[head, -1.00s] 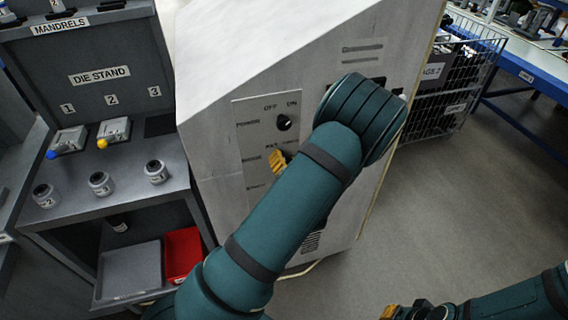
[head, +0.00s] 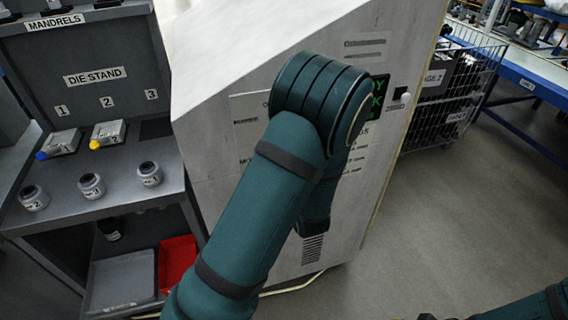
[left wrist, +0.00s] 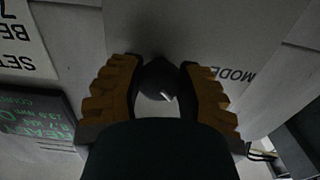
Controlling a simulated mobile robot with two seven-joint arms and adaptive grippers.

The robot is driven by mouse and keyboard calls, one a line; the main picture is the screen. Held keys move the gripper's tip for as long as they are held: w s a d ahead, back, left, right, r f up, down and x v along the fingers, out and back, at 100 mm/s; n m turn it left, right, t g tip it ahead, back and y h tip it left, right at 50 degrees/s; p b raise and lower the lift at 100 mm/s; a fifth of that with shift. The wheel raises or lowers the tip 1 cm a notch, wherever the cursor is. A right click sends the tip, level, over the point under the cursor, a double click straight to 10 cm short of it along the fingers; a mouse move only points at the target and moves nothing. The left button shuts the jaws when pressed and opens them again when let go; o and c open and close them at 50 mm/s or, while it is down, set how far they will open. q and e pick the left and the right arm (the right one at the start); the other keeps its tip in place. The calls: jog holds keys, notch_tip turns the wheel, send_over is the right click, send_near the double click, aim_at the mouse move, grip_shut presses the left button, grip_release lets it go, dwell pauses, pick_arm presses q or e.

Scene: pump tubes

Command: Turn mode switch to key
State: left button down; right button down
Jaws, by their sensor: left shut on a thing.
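The mode switch is a round black knob (left wrist: 157,82) with a short white pointer mark, seen in the left wrist view on the pale machine panel. A label starting "MODE" stands beside it, upside down in that view. My left gripper (left wrist: 160,68) has its two ochre ribbed fingers on either side of the knob and is shut on it. In the head view my left arm covers the knob, the gripper and most of the control plate (head: 245,106). Only part of my right arm shows at the bottom right; its fingers are out of the picture.
A dark display (head: 375,97) with green letters sits on the machine (head: 225,75), partly behind my arm. The grey die stand (head: 100,190) is at left, with labelled cylinders and a red bin (head: 177,262). A wire cage (head: 450,100) stands behind at right. Open floor lies right of the machine.

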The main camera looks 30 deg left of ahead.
dwell(0.5)
pick_arm(q)
jog(key=c, duration=0.5)
grip_release()
jog(key=v, duration=1.2)
jog(key=d+f+m+g+h, duration=0.4)
jog(key=f+h, duration=0.6)
jog(key=f, duration=0.7)
jog(key=s+d+f+m+g+h, duration=0.4)
jog(key=s+d+f+g+h, duration=0.1)
jog(key=s+d, duration=0.4)
jog(key=f+h, duration=0.1)
jog(key=h, duration=0.1)
jog(key=shift+g+h, duration=0.3)
jog(key=shift+g, duration=0.1)
